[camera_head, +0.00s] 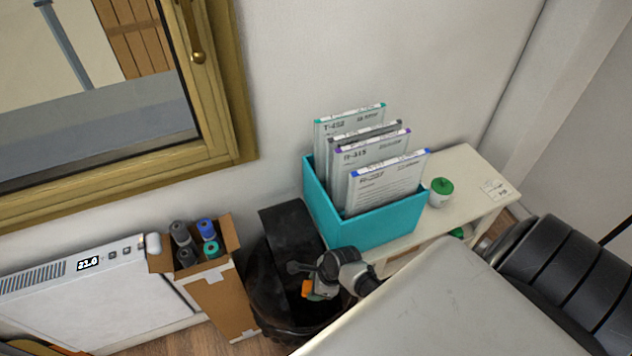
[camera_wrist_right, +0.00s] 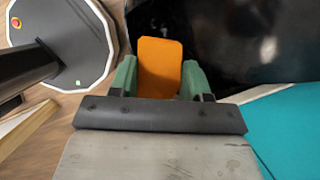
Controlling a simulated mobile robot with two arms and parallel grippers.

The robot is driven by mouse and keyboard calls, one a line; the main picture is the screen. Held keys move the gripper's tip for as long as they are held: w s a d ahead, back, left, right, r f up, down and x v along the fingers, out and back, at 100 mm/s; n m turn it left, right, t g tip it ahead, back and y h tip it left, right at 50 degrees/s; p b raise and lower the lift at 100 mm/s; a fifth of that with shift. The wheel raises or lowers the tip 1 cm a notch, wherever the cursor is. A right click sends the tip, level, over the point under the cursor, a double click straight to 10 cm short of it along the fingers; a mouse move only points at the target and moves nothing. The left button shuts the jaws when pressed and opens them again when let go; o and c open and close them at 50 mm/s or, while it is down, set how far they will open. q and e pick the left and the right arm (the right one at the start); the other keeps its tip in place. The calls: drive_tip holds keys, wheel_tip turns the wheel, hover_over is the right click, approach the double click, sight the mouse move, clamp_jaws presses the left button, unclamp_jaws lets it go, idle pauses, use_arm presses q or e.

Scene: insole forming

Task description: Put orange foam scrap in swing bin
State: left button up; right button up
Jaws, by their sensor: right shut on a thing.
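The orange foam scrap (camera_head: 307,289) is a small flat piece at my right gripper (camera_head: 318,288) in the head view. In the right wrist view the orange foam scrap (camera_wrist_right: 160,62) stands out between the green fingers of my right gripper (camera_wrist_right: 159,78), which is shut on it. The black swing bin (camera_head: 288,228) stands against the wall, with a dark bag around its rim. The gripper and scrap appear over the bin in the head view; the height gap is unclear. The dark bin surface (camera_wrist_right: 235,40) fills the upper right of the wrist view. My left gripper is not in view.
A cardboard box (camera_head: 222,297) with several capped rolls stands left of the bin. A teal file box (camera_head: 375,228) on a white shelf table (camera_head: 470,165) stands to its right, beside a green-lidded jar (camera_head: 441,192). A white heater (camera_head: 95,300) is at far left.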

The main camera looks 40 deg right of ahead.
wheel_tip(320, 180, down, 14)
drive_tip(key=b, duration=1)
drive_tip(key=shift+r+b, duration=0.2)
drive_tip(key=shift+b, duration=0.2)
drive_tip(key=o, duration=1)
drive_tip(key=shift+c, duration=0.2)
drive_tip(key=p+v, duration=0.2)
drive_tip(key=v, duration=0.8)
drive_tip(key=shift+d+r, duration=0.15)
drive_tip(key=shift+r, duration=0.2)
drive_tip(key=shift+s, duration=0.1)
